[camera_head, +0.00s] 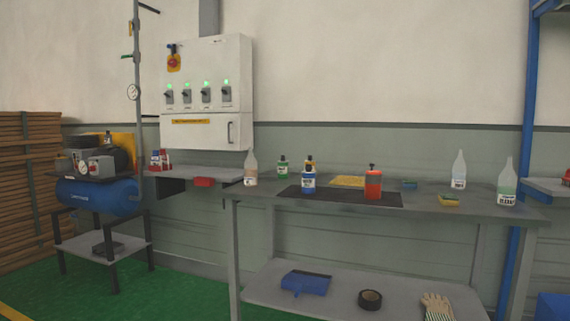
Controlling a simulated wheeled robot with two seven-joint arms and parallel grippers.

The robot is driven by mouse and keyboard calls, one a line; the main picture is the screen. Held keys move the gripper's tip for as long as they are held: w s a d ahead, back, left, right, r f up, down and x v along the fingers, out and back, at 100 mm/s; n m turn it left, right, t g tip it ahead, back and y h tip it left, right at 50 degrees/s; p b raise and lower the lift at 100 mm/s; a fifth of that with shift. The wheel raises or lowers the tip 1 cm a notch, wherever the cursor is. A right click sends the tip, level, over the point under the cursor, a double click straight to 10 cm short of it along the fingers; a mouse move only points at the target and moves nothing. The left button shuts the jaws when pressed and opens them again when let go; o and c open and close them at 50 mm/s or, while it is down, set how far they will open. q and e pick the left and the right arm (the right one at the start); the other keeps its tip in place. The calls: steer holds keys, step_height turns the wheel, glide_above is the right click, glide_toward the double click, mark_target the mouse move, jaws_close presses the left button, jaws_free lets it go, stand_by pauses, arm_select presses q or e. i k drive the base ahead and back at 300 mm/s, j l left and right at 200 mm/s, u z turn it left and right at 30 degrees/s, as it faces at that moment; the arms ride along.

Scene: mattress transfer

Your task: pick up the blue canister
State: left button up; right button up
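A small blue canister (309,183) with a white label and dark cap stands upright on a dark mat (345,197) on the grey workbench (470,205). A similar container with a yellowish top (310,161) stands right behind it and is mostly hidden. A green bottle (283,169) stands behind and left of it, and an orange-red container (373,185) stands to its right. Neither of my grippers shows in this view.
Clear bottles (251,170), (459,171), (507,185) stand near the bench's ends. A yellow cloth (347,182) and sponges (448,200) lie on top. The lower shelf holds a blue dustpan (306,283), black tape (370,299) and a glove (437,306). A compressor (98,196) stands left.

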mark_target(308, 178)
steer(key=i+j+z, duration=0.1)
steer(key=i, duration=0.4)
steer(key=i+j+z, duration=0.1)
steer(key=i+j, duration=0.25)
steer(key=i, duration=0.2)
steer(key=i+j+z, duration=0.15)
steer(key=i+j, duration=0.15)
steer(key=i, duration=0.2)
steer(key=i+j+z, duration=0.1)
steer(key=i+j, duration=0.25)
steer(key=i, duration=0.15)
steer(key=i+j, duration=0.1)
steer(key=j, duration=0.25)
steer(key=k+j, duration=0.65)
steer(key=i+l, duration=0.75)
steer(key=i+l+z, duration=0.05)
steer(key=i, duration=0.05)
